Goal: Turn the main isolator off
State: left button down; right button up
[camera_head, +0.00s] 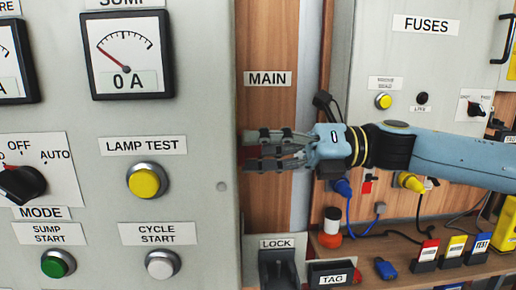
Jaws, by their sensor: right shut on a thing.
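The MAIN label (268,79) is on the wood-coloured strip just right of the large grey panel. My right gripper (256,151) is below this label, with its fingers pointing left, close to the panel's right edge. It is shut on the main isolator's handle, which the fingers hide, so I cannot tell the handle's position. My right arm comes in from the right. My left gripper is not in view.
The grey panel (204,200) fills the left, with dials, a mode switch and buttons. A FUSES box (425,60) stands at the upper right. A LOCK holder (277,262), a TAG holder (333,272), cables and coloured items are below my arm.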

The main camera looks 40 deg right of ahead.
jog(key=o, duration=1.2)
jog(key=shift+c, duration=0.2)
